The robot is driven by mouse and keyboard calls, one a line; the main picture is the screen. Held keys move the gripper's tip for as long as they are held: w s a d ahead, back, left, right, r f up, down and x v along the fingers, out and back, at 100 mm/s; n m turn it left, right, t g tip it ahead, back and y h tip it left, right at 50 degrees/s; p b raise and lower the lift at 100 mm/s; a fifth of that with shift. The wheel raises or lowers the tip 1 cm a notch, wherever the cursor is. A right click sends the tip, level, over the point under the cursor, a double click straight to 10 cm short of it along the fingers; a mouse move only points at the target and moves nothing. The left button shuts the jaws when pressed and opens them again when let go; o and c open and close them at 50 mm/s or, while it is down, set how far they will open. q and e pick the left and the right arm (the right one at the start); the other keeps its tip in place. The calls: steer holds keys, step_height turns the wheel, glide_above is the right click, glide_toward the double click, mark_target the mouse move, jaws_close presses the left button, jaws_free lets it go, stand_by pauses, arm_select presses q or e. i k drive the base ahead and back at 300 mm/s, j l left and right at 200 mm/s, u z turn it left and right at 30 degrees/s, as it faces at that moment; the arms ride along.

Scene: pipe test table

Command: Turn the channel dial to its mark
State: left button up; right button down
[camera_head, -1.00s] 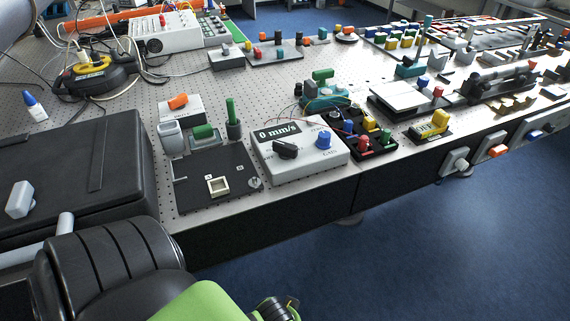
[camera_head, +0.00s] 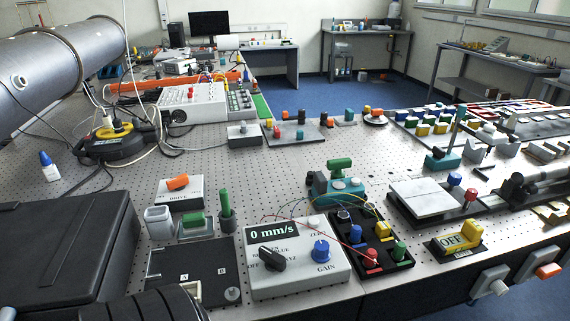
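The channel dial appears to be the black pointer knob (camera_head: 271,259) on the sloped top of a light grey instrument box (camera_head: 300,279). Markings surround the knob; "OFF" is readable at its left, and the other labels are partly hidden or too small to read. The knob points to the upper left. The box's display (camera_head: 272,233) reads "0 mm/s". A blue GAIN knob (camera_head: 321,250) sits to the right of the dial. Neither gripper shows in the head view; only a black ribbed part, apparently mine, shows at the bottom left.
A black plate marked A and B (camera_head: 196,268) lies left of the box. A black tray (camera_head: 372,239) with coloured parts and wires stands close on its right. A green upright handle (camera_head: 226,209) stands behind the plate. A black case (camera_head: 65,245) fills the left.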

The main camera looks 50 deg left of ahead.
mark_target(273, 261)
steer(key=u, duration=1.7)
steer(key=k+l, duration=0.05)
